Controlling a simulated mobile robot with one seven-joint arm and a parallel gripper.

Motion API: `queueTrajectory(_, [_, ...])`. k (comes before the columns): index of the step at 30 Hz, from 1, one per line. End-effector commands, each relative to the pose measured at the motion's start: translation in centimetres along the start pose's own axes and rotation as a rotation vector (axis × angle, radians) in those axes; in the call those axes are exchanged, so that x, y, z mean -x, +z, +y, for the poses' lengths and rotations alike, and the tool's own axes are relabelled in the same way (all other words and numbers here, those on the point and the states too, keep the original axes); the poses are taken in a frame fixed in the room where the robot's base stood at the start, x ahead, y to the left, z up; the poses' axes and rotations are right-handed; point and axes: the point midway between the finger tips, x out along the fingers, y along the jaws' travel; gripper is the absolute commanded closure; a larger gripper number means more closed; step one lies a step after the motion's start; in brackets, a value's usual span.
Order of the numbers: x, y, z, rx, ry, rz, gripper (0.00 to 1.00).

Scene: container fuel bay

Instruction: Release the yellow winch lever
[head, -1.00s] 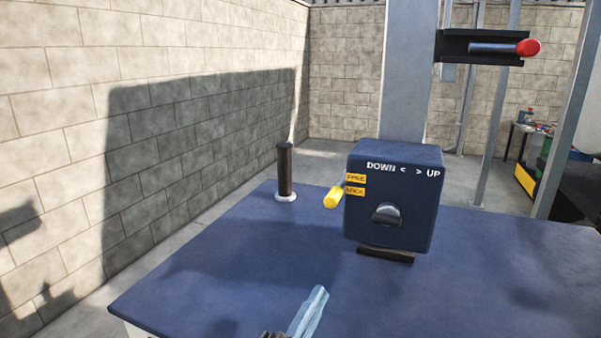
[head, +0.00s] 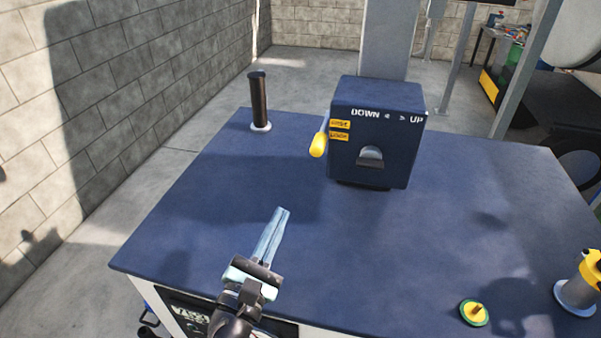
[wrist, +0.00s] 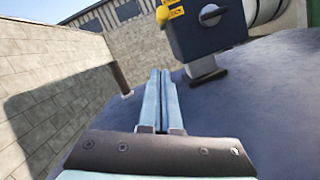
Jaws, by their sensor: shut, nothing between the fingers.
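The yellow winch lever (head: 318,145) sticks out from the left side of a dark blue winch box (head: 372,135), beside two yellow labels. In the head view the upper label is hard to read and the lower one seems to say LOCK. The lever also shows at the top of the wrist view (wrist: 168,13). My gripper (head: 281,212) is over the front left part of the blue table, in front of and below the lever and apart from it. Its pale blue fingers are together and empty, also in the wrist view (wrist: 160,75).
A dark upright post (head: 259,100) with a white base stands on the blue table (head: 420,235) left of the box. A green and yellow disc (head: 474,312) and a grey and yellow cylinder (head: 577,290) are at the front right. The table between gripper and box is clear.

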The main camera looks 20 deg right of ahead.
Motion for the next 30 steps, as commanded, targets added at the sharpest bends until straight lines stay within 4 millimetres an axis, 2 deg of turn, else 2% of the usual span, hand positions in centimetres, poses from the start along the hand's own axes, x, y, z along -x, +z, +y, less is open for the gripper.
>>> queueTrajectory(5, [-2.1, 0.2, 0.0, -0.001, -0.002, -0.003, 1.00])
queueTrajectory(17, [-10.5, 0.3, 0.0, 0.000, -0.002, -0.003, 1.00])
queueTrajectory(18, [-10.4, 1.5, 0.2, -0.002, -0.002, -0.001, 1.00])
queueTrajectory(21, [-10.6, 2.7, 0.1, -0.004, -0.002, 0.000, 1.00])
queueTrajectory(30, [-10.9, 4.0, 0.0, -0.002, -0.001, 0.000, 1.00])
